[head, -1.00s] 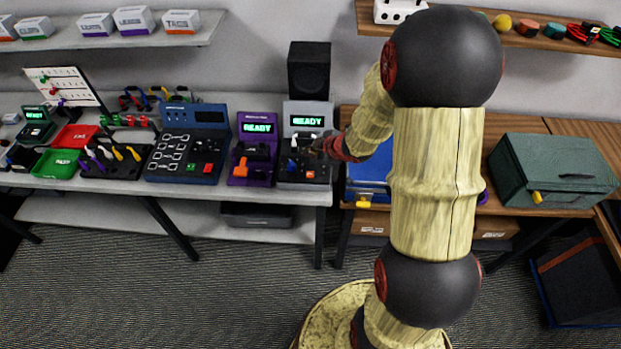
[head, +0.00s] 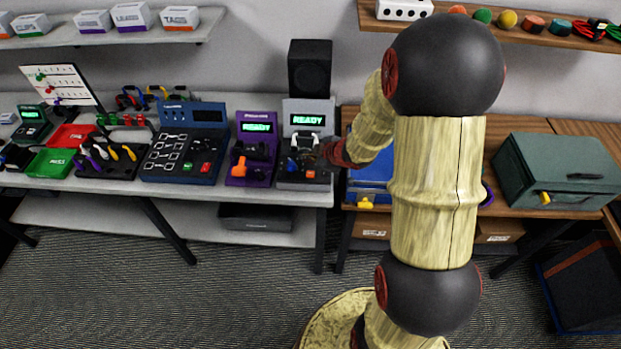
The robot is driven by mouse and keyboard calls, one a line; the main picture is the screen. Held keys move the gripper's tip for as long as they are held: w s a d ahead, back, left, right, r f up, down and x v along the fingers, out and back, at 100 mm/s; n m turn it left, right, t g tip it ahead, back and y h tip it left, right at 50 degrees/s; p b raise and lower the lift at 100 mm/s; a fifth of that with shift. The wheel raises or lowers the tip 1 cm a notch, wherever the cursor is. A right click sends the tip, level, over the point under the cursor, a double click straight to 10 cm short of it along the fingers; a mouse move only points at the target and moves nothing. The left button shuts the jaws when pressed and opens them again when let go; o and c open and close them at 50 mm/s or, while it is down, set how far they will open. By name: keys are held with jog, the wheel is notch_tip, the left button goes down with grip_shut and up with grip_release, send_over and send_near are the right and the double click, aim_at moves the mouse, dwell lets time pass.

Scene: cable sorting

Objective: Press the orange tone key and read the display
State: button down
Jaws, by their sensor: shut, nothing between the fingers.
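A grey tester with a dark lower panel stands at the right end of the left bench. Its display (head: 307,119) is lit and shows green "READY". A small orange key (head: 310,174) is on the front of its dark panel (head: 292,184), beside a blue key (head: 291,168). My gripper (head: 313,161) is small and dark in the head view. It is shut and empty, above the right side of this panel, close to the orange key. I cannot tell if it touches anything. The wrist and dark panel make the fingertips hard to make out.
A purple tester (head: 255,150) with an orange lever and a "READY" display stands just left. A black speaker (head: 310,68) is behind. A blue console (head: 186,150) stands farther left. A blue case (head: 369,172) and green toolbox (head: 556,170) are on the right bench.

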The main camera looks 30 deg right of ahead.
aim_at(309, 175)
jog(key=shift+f+b, duration=1.9)
jog(key=shift+f, duration=0.65)
jog(key=shift+f, duration=0.4)
jog(key=shift+f+b, duration=0.35)
jog(key=shift+b, duration=0.1)
jog(key=shift+r, duration=0.1)
jog(key=shift+r+p, duration=0.7)
jog(key=shift+p, duration=0.25)
notch_tip(309, 175, up, 5)
jog(key=p, duration=0.5)
